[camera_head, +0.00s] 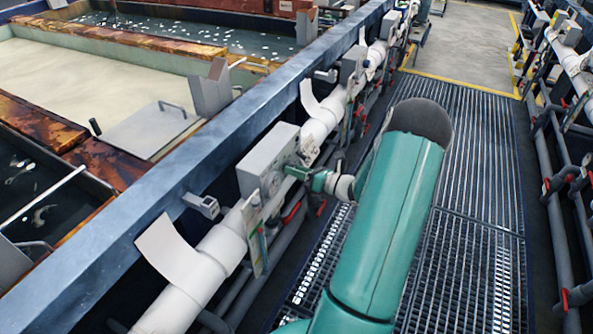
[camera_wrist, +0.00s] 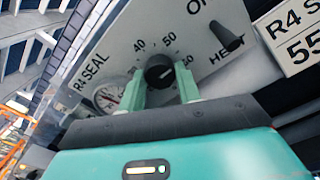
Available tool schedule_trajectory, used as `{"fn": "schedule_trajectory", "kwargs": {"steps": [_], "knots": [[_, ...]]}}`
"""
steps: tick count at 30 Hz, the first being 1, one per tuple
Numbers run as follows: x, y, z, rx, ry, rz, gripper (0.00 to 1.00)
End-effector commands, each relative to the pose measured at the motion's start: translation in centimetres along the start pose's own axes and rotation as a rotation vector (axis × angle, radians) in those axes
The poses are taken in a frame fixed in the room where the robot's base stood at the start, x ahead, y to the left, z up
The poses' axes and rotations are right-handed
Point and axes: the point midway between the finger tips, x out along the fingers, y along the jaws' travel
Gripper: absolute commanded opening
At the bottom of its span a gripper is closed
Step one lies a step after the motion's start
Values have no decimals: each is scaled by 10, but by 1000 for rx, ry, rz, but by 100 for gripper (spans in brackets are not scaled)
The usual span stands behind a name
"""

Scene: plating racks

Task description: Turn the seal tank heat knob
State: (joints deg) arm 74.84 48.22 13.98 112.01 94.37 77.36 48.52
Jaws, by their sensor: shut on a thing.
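The heat knob (camera_wrist: 159,72) is a round black dial on a grey control panel in the wrist view, with the numbers 40, 50 and 60 printed around it. The panel carries the label "R4 SEAL" (camera_wrist: 90,72). My gripper (camera_wrist: 161,85) has its two green fingers on either side of the knob, shut on it. In the head view my green arm reaches to the grey control box (camera_head: 265,160) on the tank rail, and my gripper (camera_head: 291,172) is at the box's front face. The knob is hidden in the head view.
A black switch lever (camera_wrist: 228,36) marked "HEAT" and a round gauge (camera_wrist: 107,97) sit close to the fingers. A sign (camera_wrist: 292,32) is at the right. White pipes (camera_head: 205,262) run along the tank rail (camera_head: 130,225). The grated walkway (camera_head: 480,190) looks clear.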

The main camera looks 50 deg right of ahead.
Motion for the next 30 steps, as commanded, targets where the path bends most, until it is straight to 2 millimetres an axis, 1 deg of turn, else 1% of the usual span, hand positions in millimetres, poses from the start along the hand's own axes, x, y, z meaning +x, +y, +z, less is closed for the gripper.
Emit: {"fn": "schedule_trajectory", "kwargs": {"steps": [14, 15, 17, 18, 26, 30], "knots": [[1, 1, 1, 14, -2, 2, 11], [1, 1, 1, 14, -2, 3, 39], [1, 0, 1, 14, -2, 2, 51], [1, 0, 1, 14, -1, 2, 55], [0, 0, 0, 15, -1, 1, 55], [-9, 0, 0, 14, -1, -1, 55]]}}
